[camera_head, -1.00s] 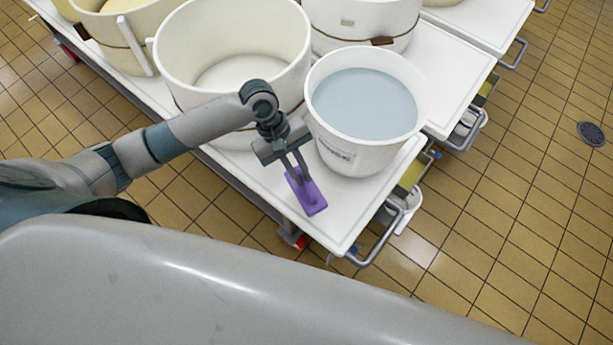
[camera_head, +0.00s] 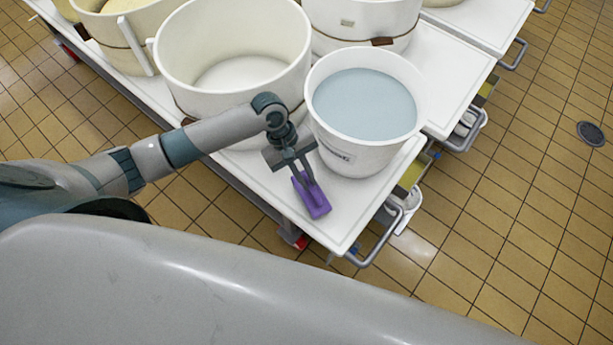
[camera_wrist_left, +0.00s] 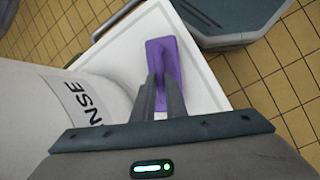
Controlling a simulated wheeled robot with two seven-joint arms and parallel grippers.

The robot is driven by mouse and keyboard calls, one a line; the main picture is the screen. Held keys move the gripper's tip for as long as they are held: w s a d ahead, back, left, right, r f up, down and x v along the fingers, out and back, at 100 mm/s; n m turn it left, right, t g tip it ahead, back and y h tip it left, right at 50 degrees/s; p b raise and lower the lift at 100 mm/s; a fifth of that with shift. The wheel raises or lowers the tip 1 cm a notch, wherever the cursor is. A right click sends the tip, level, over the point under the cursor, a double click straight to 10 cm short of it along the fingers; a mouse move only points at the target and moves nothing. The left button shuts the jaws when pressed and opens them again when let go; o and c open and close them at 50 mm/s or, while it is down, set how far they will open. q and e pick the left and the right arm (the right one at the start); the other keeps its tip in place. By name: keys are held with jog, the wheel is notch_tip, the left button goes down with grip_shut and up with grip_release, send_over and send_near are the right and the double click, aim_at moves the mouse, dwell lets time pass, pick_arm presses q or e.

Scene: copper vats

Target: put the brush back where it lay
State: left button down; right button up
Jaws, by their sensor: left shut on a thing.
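The purple brush (camera_head: 314,201) is at the near corner of the white cart top (camera_head: 345,222), in front of the bucket. My left gripper (camera_head: 301,176) is shut on the brush from above. In the left wrist view the brush (camera_wrist_left: 164,60) extends past the fingertips (camera_wrist_left: 160,88), over the white cart top (camera_wrist_left: 128,50). I cannot tell whether the brush touches the surface. My right gripper is in neither view.
A white bucket of bluish liquid (camera_head: 350,150) stands close beside the gripper. A large cream tub (camera_head: 180,65) stands behind the arm. The cart's metal handle (camera_head: 384,245) sticks out at the near edge. Tiled floor (camera_head: 480,240) lies open to the right.

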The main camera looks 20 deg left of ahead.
pick_arm(q)
jog(key=shift+f, duration=0.1)
dwell(0.3)
jog(key=c, duration=1.8)
grip_release()
jog(key=v, duration=1.2)
